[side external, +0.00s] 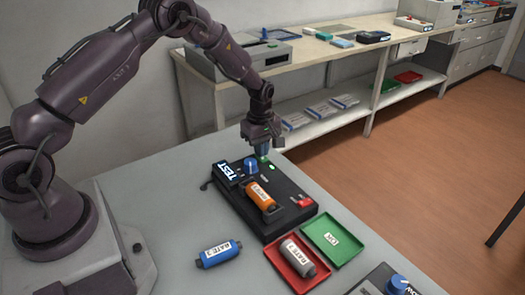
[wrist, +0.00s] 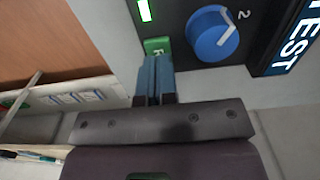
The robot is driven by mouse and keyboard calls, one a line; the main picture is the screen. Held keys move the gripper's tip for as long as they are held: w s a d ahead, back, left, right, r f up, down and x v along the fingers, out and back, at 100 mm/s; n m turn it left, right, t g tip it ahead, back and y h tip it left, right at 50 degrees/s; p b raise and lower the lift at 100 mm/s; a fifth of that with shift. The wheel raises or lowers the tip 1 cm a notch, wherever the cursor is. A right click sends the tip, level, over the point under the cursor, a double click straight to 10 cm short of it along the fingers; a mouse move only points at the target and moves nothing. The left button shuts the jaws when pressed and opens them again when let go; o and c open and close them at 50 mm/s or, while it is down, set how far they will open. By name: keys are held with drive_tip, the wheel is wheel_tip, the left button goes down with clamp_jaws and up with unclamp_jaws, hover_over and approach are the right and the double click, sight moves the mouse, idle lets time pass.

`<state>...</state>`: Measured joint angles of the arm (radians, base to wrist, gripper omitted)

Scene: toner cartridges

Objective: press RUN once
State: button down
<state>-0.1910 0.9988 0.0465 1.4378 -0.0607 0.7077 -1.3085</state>
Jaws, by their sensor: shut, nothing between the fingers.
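The black tester (side external: 283,215) with the TEST sign (side external: 228,172) stands on the grey table. Its green RUN button (side external: 262,159) is at the far end, and shows in the wrist view as a green patch (wrist: 157,46) with a letter partly hidden by my fingers. My gripper (side external: 264,152) is shut and empty, fingers pointing down right at the green button; I cannot tell whether they touch it. A blue knob (side external: 251,165) sits beside the button. A small light (wrist: 144,10) glows pale green. An orange cartridge (side external: 261,194) lies in the tester's cradle.
A blue cartridge (side external: 219,254) lies on the table in front. A red tray (side external: 285,274) holds a grey cartridge (side external: 298,256); beside it is an empty green tray (side external: 351,235). Another device with a blue knob (side external: 397,284) is at the lower right.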

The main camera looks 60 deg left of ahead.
wheel_tip(320, 180, up, 13)
drive_tip(key=shift+w+f, duration=0.2)
drive_tip(key=shift+w, duration=0.15)
drive_tip(key=shift+a, duration=0.1)
idle(0.4)
drive_tip(key=s+d+r+m+t, duration=0.2)
drive_tip(key=s+r+m, duration=0.4)
drive_tip(key=s, duration=0.3)
drive_tip(key=s+d+r+m+t, duration=0.1)
drive_tip(key=s+d+r+m, duration=0.4)
drive_tip(key=s, duration=0.4)
drive_tip(key=s+d+r+m+t, duration=0.2)
drive_tip(key=s+r+m, duration=0.4)
drive_tip(key=s, duration=0.4)
drive_tip(key=shift+d+r+m+t, duration=0.35)
drive_tip(key=shift+d+m, duration=0.15)
drive_tip(key=shift+d, duration=0.4)
